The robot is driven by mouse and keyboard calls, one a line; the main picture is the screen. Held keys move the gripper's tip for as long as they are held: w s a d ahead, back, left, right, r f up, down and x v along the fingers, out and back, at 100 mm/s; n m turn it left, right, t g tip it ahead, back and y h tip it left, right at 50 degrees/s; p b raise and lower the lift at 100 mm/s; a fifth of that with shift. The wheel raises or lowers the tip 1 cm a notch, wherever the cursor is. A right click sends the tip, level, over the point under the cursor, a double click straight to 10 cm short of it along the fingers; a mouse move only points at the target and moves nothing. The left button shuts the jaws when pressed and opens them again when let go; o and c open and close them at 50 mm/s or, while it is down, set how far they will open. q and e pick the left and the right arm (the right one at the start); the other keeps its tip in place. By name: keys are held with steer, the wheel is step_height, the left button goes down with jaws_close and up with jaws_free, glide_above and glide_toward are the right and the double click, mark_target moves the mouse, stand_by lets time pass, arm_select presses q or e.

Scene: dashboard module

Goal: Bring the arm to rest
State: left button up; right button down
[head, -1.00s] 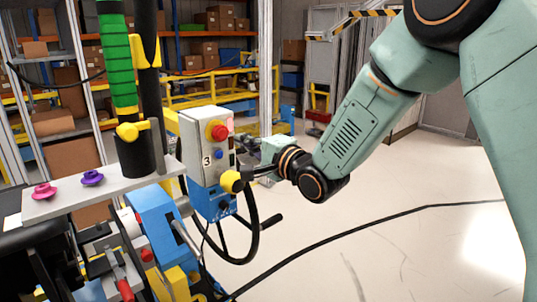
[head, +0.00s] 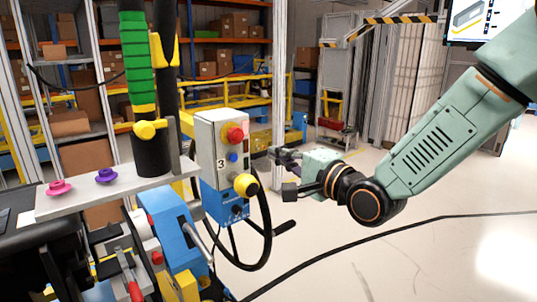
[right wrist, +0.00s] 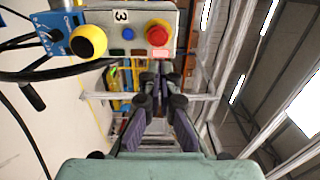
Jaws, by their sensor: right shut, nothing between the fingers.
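My right arm comes in from the upper right in the head view. Its gripper (head: 282,172) is just right of the grey control box (head: 207,145) marked 3, apart from it. The gripper also shows in the right wrist view (right wrist: 157,82), its fingers together and empty. The box carries a red button (head: 235,135), a blue button (head: 233,157) and a yellow knob (head: 245,185). In the right wrist view the red button (right wrist: 158,34) and the yellow knob (right wrist: 89,40) lie beyond the fingers, towards the upper left. My left gripper is not in view.
A black handwheel (head: 266,235) sits below the box. A grey shelf (head: 125,191) holds a pink knob (head: 60,187) and a purple knob (head: 106,175). A black cable (head: 350,242) crosses the open floor at right.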

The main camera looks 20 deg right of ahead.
steer(key=s+d+f+n+g+h+b, duration=0.15)
steer(key=s+f+n+g+b, duration=0.45)
steer(key=f, duration=1.2)
steer(key=s+a+f+n+g+h+b, duration=0.1)
steer(key=s+f+n+g+h+b, duration=0.4)
steer(key=f, duration=1.3)
steer(key=s+f+n+g+b, duration=0.2)
steer(key=s+f+g+b, duration=0.4)
steer(key=s+f, duration=2.2)
steer(key=s+b, duration=0.1)
steer(key=b, duration=0.2)
steer(key=shift+d+n, duration=0.15)
steer(key=shift+n, duration=0.15)
steer(key=shift+w, duration=0.2)
